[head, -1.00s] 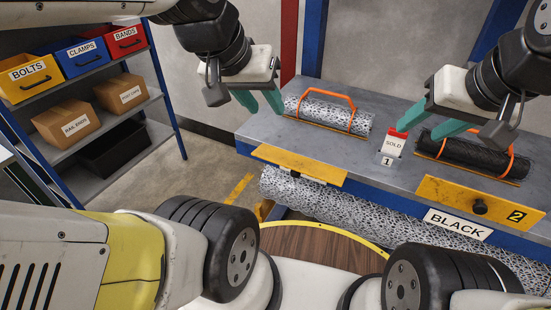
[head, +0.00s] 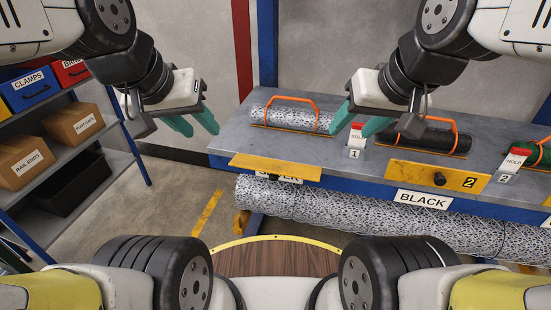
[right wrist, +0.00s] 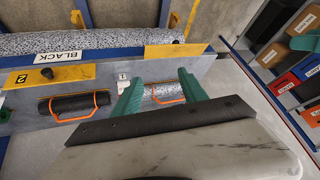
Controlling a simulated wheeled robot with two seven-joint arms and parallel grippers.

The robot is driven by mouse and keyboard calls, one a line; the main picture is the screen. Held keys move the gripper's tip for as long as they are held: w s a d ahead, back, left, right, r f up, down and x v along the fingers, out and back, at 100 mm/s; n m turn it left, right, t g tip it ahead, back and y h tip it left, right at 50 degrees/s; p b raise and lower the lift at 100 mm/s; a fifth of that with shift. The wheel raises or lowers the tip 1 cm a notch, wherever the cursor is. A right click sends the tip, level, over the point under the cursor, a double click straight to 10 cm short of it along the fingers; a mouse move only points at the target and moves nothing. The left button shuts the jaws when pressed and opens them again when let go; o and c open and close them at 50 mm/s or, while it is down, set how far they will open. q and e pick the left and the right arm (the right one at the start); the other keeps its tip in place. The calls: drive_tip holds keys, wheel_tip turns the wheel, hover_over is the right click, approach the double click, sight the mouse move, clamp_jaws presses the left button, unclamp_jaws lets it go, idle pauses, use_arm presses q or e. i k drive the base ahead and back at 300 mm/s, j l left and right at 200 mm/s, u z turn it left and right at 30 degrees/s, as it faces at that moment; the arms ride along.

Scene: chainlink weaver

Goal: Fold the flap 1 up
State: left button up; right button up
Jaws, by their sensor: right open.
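Flap 1, a yellow plate (head: 275,167), juts from the bench's front edge below the silver mesh roll, partly covering a label under it. It also shows in the right wrist view (right wrist: 175,50). A small dark knob sits at its lower edge. My left gripper (head: 203,128) is open and empty, left of the bench and apart from the flap. My right gripper (head: 352,130) is open and empty, in front of the number 1 card (head: 354,153) in the picture. In the right wrist view its green fingers (right wrist: 160,85) stand apart with nothing gripped.
The grey bench top (head: 235,140) holds a silver roll (head: 285,119) and a black roll (head: 425,139) with orange handles. Flap 2 (head: 412,172) is to the right, above the BLACK label (head: 423,199). A long mesh roll (head: 330,209) lies below. Shelves with boxes (head: 75,131) stand at left.

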sight(274, 168)
drive_tip(key=k+l, duration=0.25)
drive_tip(key=k, duration=0.15)
drive_tip(key=k+l+u, duration=0.1)
drive_tip(key=k+l, duration=0.15)
drive_tip(key=k, duration=0.2)
